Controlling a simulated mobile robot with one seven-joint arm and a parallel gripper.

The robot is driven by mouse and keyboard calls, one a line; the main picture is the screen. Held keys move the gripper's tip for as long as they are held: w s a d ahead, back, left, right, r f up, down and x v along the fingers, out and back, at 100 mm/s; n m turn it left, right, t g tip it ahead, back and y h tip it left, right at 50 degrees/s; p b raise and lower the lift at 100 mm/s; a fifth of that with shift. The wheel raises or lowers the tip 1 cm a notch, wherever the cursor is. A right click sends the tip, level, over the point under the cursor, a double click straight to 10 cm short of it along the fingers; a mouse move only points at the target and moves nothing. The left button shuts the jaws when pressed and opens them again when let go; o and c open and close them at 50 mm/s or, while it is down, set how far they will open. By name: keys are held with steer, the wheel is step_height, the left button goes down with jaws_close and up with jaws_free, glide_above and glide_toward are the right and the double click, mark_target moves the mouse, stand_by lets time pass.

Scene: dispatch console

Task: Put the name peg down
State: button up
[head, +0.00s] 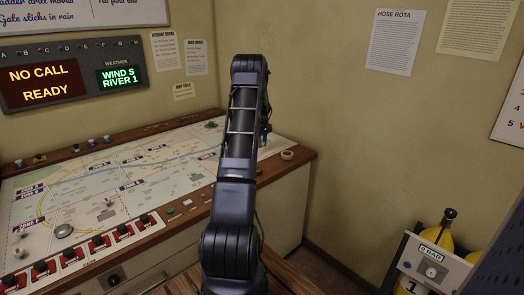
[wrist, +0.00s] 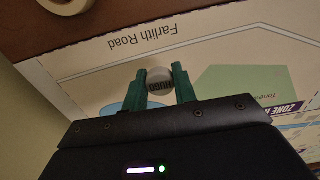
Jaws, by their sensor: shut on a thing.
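The name peg (wrist: 159,84) has a round pale top with short dark lettering, seen upside down in the wrist view. My gripper (wrist: 160,76) is shut on it, with one green finger on each side. The peg is over the map board (wrist: 95,75), near the printed "Farlith Road" and the board's edge. Its lower end is hidden, so I cannot tell whether it touches the board. In the head view my arm stands in front of the far right part of the map board (head: 150,165) and mostly hides the gripper and peg.
A roll of tape (head: 287,155) lies on the console's wooden right rim. A silver dome (head: 63,232) and small pegs stand at the map's near left. Several red switches (head: 97,243) line the front edge. A yellow cylinder (head: 440,240) stands at the lower right.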

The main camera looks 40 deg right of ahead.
mark_target(262, 154)
steer(key=shift+f, duration=2.1)
steer(key=shift+f, duration=0.15)
steer(key=o, duration=0.9)
steer(key=shift+o, duration=0.2)
